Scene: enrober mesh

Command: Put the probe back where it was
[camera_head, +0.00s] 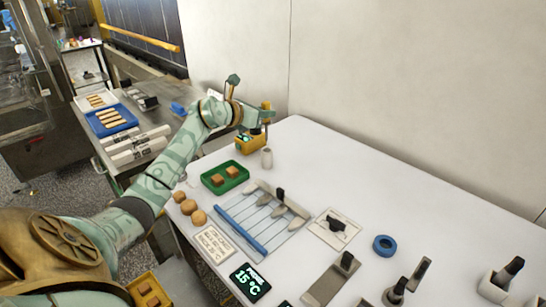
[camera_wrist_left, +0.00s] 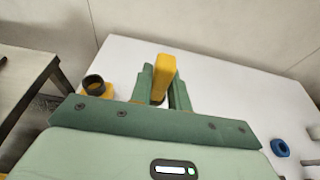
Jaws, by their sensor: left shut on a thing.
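My left gripper (camera_head: 264,117) is at the far left corner of the white table, by the wall. It is shut on the yellow probe (camera_wrist_left: 163,72), which stands up between the fingers in the left wrist view; its yellow top also shows in the head view (camera_head: 266,105). A yellow box (camera_head: 251,142) with a small green light sits on the table just below the gripper. In the wrist view a yellow base with a black round cup (camera_wrist_left: 94,84) stands left of the fingers, apart from the probe. The probe's lower end is hidden. My right gripper is not in view.
A slatted rack (camera_head: 250,225), a blue ring (camera_head: 384,245) and dark-handled tools lie nearer. The table's back right is clear.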

